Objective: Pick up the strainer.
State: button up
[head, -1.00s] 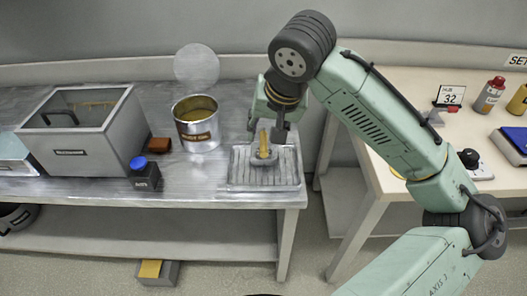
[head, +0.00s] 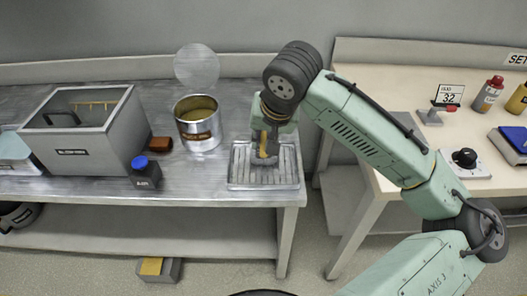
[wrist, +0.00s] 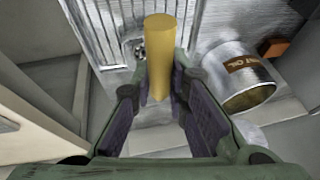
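The strainer's yellow handle (head: 263,147) stands up from the ribbed metal drip tray (head: 238,178) at the right end of the steel bench. In the wrist view the handle (wrist: 160,50) lies between my fingers. A bit of perforated metal (wrist: 139,49) shows beside it, apparently the strainer's head, mostly hidden. My gripper (wrist: 162,75) points down over the tray, its fingers on either side of the handle. Narrow gaps seem to show between pads and handle, so it looks open. In the head view my gripper (head: 270,145) is partly behind the handle.
An open tin (head: 198,135) with a raised round lid stands left of the tray. Further left are a blue-capped bottle (head: 145,174), a brown block (head: 160,144) and a grey box (head: 100,145). A pale table (head: 385,90) stands to the right across a gap.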

grip_shut()
jog(key=shift+r, duration=0.2)
dwell(0.6)
